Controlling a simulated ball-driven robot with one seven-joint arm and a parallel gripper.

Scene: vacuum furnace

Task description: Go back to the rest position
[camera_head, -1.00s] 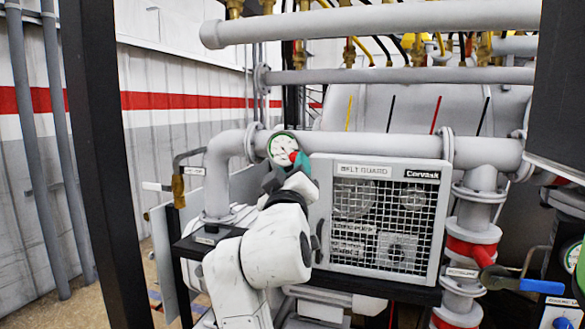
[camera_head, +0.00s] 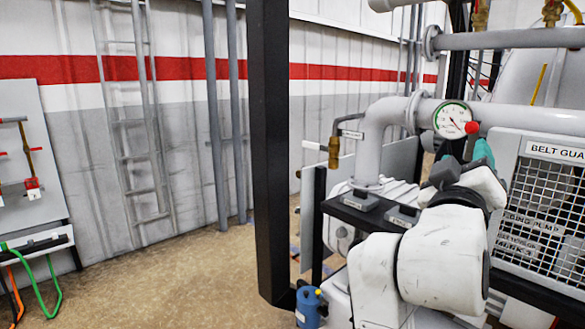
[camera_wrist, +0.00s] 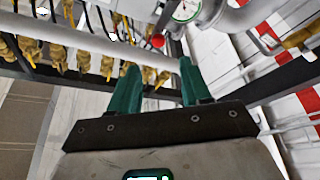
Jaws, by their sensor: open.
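My white arm rises at the lower right of the head view, and my gripper (camera_head: 478,155) is at its top, in front of the grey piping and beside the belt guard. In the wrist view my gripper (camera_wrist: 158,82) shows two green fingers standing well apart, with nothing between them but the background pipe. A round pressure gauge (camera_head: 452,120) with a white face sits just above the gripper in the head view. It also shows at the top of the wrist view (camera_wrist: 186,10). A red knob (camera_head: 472,127) is at the gauge's right edge.
The belt guard (camera_head: 548,200) with its mesh stands right of my arm. A black post (camera_head: 268,150) stands left of it, with a blue canister (camera_head: 308,306) at its foot. Open floor (camera_head: 170,285) lies left, before a ladder (camera_head: 135,120). Brass fittings (camera_wrist: 85,55) line a pipe.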

